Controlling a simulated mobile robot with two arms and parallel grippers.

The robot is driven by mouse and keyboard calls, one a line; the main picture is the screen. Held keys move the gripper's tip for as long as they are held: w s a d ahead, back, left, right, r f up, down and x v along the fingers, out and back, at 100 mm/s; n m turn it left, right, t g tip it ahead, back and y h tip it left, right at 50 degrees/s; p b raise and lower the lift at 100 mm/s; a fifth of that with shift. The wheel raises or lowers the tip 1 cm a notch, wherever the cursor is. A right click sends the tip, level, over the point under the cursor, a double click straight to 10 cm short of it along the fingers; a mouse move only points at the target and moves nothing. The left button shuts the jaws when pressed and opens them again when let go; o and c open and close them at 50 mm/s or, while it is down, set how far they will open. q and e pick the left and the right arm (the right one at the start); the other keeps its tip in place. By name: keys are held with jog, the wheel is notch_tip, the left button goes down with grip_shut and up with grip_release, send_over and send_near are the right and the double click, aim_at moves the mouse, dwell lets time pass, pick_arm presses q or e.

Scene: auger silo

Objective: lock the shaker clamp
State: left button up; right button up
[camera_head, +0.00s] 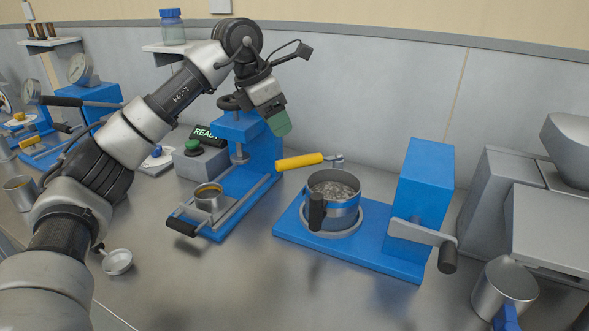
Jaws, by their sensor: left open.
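The shaker is a blue base (375,257) with a blue housing (424,185) and a crank (425,234) with a black handle. A metal pot (333,205) with grainy contents and a dark grip sits in a ring on this base. The clamp lever (300,161) has a yellow handle pointing left from a metal joint behind the pot; whether it presses on the pot I cannot tell. My left gripper (278,119) is open, with a green fingertip pad, above and left of the yellow handle and apart from it. My right gripper is out of view.
A blue press (252,147) with a small cup (209,197) stands left of the shaker. A scale (560,225) and a metal cup (504,286) are at right. The front middle bench is clear.

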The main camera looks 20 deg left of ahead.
aim_at(296, 158)
pick_arm(q)
jog(key=x, duration=1)
jog(key=shift+f, duration=0.15)
jog(key=shift+c, duration=0.3)
grip_shut()
jog(key=shift+d, duration=0.1)
